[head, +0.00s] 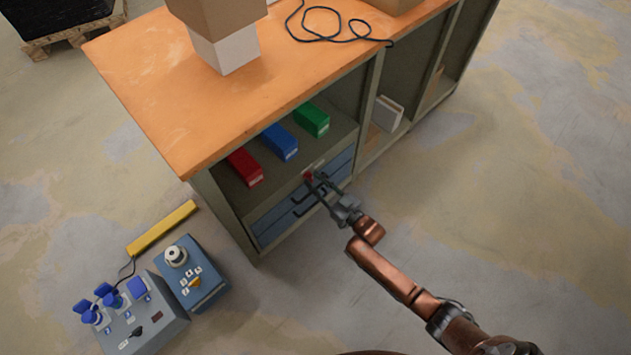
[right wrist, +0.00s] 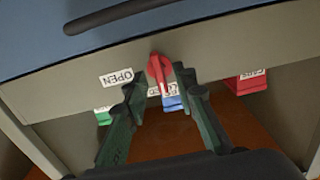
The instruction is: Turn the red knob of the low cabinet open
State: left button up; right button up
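The low cabinet (head: 227,207) has an orange top, an open shelf and blue drawers (head: 273,222). The red knob (head: 308,175) is on the rail between shelf and drawers. In the right wrist view, which is upside down, the red knob (right wrist: 158,68) has an OPEN label (right wrist: 116,78) to its left. Its handle points down toward a second label, partly hidden. My right gripper (head: 320,188) is at the cabinet front. In the wrist view its fingers (right wrist: 163,88) are apart, one on either side of the knob's handle; contact cannot be told. My left gripper is out of view.
Red (head: 245,167), blue (head: 280,142) and green (head: 312,119) bins stand on the shelf above the rail. Black drawer handles (head: 304,197) stick out near my right gripper. Socket boxes (head: 190,273) stand on the floor at left. The floor at right is clear.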

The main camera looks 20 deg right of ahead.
jog(key=shift+c, duration=0.4)
grip_shut()
